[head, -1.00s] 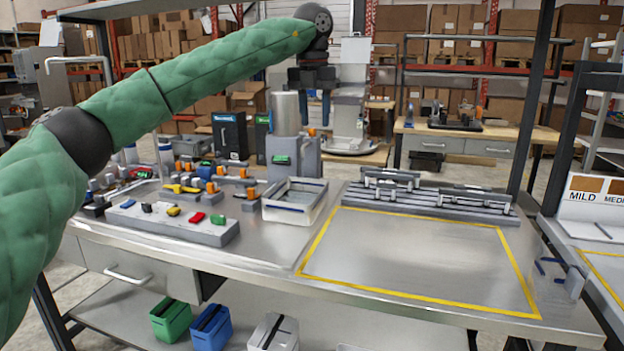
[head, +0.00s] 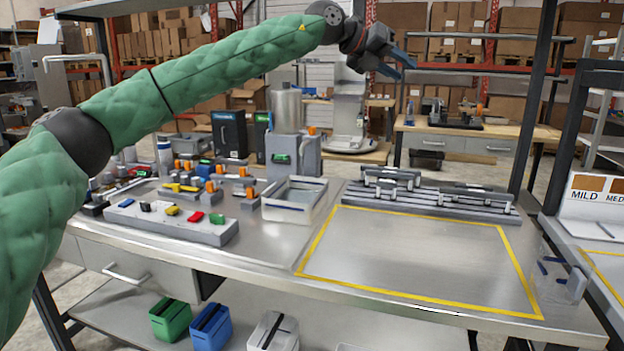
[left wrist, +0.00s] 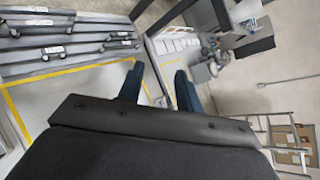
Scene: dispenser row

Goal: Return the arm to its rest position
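My left arm in its green padded sleeve reaches in from the left in the head view, high above the table. My left gripper (head: 395,66) is at its end, pointing right, above and behind the grey rack. Its two blue fingers also show in the left wrist view (left wrist: 160,88), spread apart with nothing between them. My right gripper is in neither view.
The steel table (head: 260,255) holds a clear bin (head: 294,216), a grey rack (head: 430,206), a steel cylinder dispenser (head: 286,109) and a grey block with coloured pieces (head: 165,225). The yellow-outlined area (head: 420,258) is empty. A dark upright post (head: 532,110) stands right of the gripper.

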